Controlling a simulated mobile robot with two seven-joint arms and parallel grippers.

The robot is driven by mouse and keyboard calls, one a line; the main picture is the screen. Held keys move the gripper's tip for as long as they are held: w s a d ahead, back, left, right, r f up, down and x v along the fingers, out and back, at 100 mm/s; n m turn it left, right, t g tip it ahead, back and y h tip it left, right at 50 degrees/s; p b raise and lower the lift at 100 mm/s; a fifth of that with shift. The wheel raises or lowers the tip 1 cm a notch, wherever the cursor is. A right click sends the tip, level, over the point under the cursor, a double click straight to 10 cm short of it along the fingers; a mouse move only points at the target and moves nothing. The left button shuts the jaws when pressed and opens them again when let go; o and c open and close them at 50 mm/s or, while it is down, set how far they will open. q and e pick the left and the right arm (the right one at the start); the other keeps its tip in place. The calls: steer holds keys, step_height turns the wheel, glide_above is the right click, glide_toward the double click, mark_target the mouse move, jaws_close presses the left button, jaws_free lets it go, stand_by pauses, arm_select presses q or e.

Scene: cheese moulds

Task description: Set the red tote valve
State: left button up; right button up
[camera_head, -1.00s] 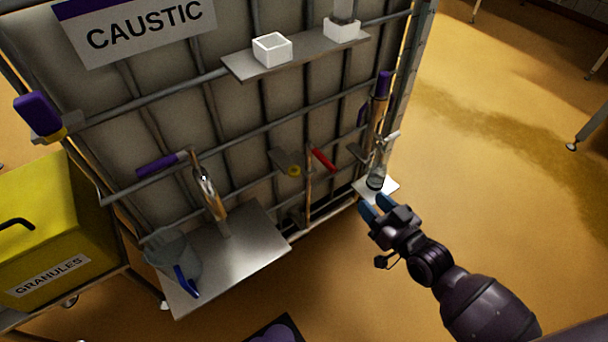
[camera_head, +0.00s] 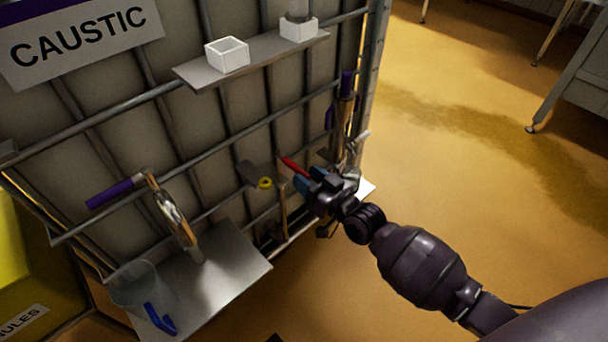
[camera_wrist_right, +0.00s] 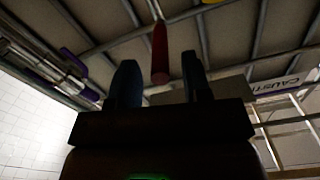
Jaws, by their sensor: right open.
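The red valve handle (camera_head: 294,167) sticks out from the front of the caged tote (camera_head: 222,128), right of a yellow-ringed outlet (camera_head: 264,183). My right gripper (camera_head: 307,180) is at the free end of the red handle, its blue-tipped fingers spread. In the right wrist view the red handle (camera_wrist_right: 159,52) points down between the two open fingers (camera_wrist_right: 160,88), with space on both sides, so it is not gripped. Whether the fingers reach far enough along the handle is hard to tell. My left gripper is not in view.
A purple-handled tap (camera_head: 172,210) stands over a metal shelf (camera_head: 235,262) with a clear jug (camera_head: 140,290). An upper shelf (camera_head: 195,75) holds a white open box (camera_head: 227,54). Another purple-handled fitting (camera_head: 346,88) is at the tote's right corner. Floor at right is free.

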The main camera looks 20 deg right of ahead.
steer(key=shift+w+a, duration=0.2)
steer(key=shift+w, duration=0.4)
steer(key=shift+c, duration=0.2)
jaws_close()
